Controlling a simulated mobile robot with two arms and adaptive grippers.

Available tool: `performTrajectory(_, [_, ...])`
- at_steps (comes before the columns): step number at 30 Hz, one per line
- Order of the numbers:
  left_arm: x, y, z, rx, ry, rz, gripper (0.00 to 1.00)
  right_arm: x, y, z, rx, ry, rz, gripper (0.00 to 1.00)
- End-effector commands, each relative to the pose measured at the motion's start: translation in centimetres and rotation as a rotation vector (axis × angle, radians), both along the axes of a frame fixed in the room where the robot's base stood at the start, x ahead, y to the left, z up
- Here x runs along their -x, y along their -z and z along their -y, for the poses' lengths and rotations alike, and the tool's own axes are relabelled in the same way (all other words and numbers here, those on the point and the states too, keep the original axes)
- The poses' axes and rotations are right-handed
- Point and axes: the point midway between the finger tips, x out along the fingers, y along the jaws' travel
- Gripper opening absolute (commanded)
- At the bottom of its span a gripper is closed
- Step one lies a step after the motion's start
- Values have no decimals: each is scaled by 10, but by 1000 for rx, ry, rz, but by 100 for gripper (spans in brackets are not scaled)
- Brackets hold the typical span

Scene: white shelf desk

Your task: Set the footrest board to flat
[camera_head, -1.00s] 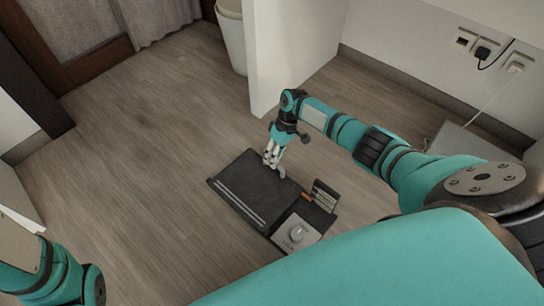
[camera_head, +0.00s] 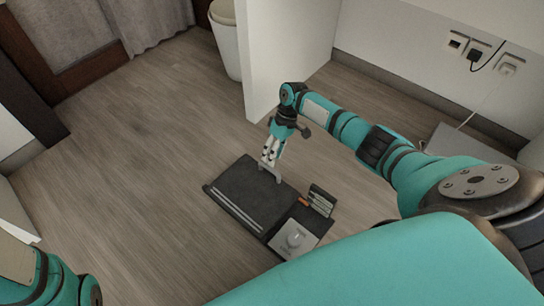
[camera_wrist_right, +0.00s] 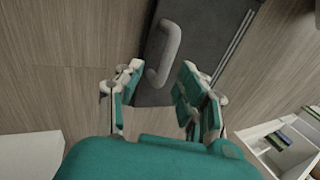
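The footrest board (camera_head: 238,190) is a dark rectangular panel on the floor, with pale strips along its near-left edge. Its exact tilt is hard to tell. A grey bar handle (camera_head: 268,172) stands at its far edge; it also shows in the right wrist view (camera_wrist_right: 167,50). My right gripper (camera_head: 269,158) points down just above this handle. In the wrist view its fingers (camera_wrist_right: 162,70) are spread, with the near end of the handle between or just beyond the tips, not clasped. My left arm shows at lower left; its gripper is out of view.
Beside the board are a light box with a round knob (camera_head: 294,240), an upright dark slotted panel (camera_head: 321,199) and a small orange piece (camera_head: 304,202). A white desk panel (camera_head: 290,60) and white bin (camera_head: 227,45) stand behind. Floor left of the board is clear.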

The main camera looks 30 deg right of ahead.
Motion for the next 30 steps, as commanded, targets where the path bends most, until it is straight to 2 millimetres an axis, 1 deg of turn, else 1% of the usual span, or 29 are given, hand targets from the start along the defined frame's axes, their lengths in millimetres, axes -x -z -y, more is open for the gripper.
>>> performTrajectory(1, [0,0,0,0,0,1,60,-2,-12,6,2,1,5,38])
performTrajectory(6, [0,0,0,0,0,1,60,-7,-45,19,2,2,6,38])
performTrajectory(9, [0,0,0,-1,0,1,60,-8,-60,25,3,2,4,38])
performTrajectory(12, [0,0,0,-1,0,1,60,-10,-71,29,3,3,4,38])
performTrajectory(17, [0,0,0,-1,0,1,60,-10,-78,32,3,3,2,38])
performTrajectory(30, [1,0,0,0,0,2,60,-10,-78,32,3,3,2,38])
